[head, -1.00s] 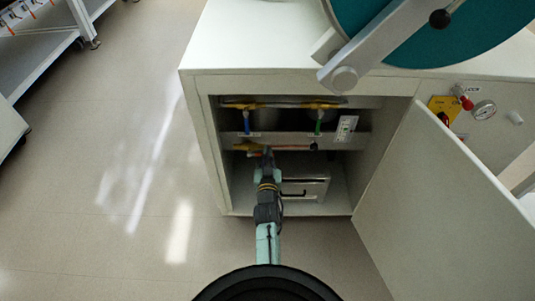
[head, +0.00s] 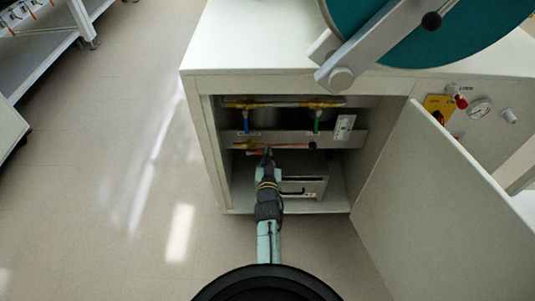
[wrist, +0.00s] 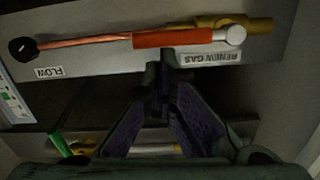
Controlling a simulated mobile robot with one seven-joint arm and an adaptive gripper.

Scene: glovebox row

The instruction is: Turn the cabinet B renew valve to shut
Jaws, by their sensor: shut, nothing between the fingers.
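The renew valve has a red lever sleeve (wrist: 172,39) with a pale round end (wrist: 232,35), above the label RENEW GAS (wrist: 208,60) in the wrist view. The lever lies roughly along a copper tube (wrist: 85,43) and beside a brass fitting (wrist: 235,22). My gripper (wrist: 163,78) is shut and empty, its tips just below the red sleeve in the picture; I cannot tell whether they touch it. In the head view my gripper (head: 267,152) reaches into the open cabinet (head: 205,145) and partly hides the lever.
A blue handle (head: 245,125) and a green handle (head: 317,124) hang from the upper brass pipe. The open door (head: 440,205) stands to the right.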

